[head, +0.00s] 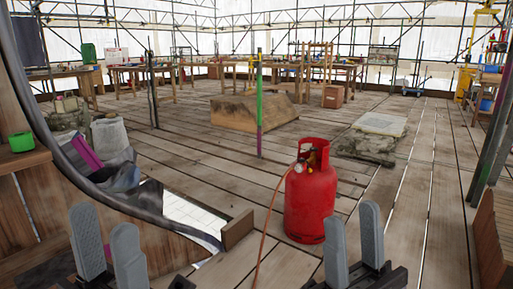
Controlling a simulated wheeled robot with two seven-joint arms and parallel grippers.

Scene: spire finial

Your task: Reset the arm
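My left gripper (108,245) is at the lower left of the head view. My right gripper (354,245) is at the lower middle right. Its grey fingers are also apart, with nothing seen between them. The lower parts of both arms are cut off by the bottom edge.
A red gas cylinder (311,198) with an orange hose (270,225) stands on the plank floor beyond my grippers. A curved dark edge and wooden structure (130,222) fill the left. A wooden piece (490,240) is at the right edge. Floor beyond is partly clear.

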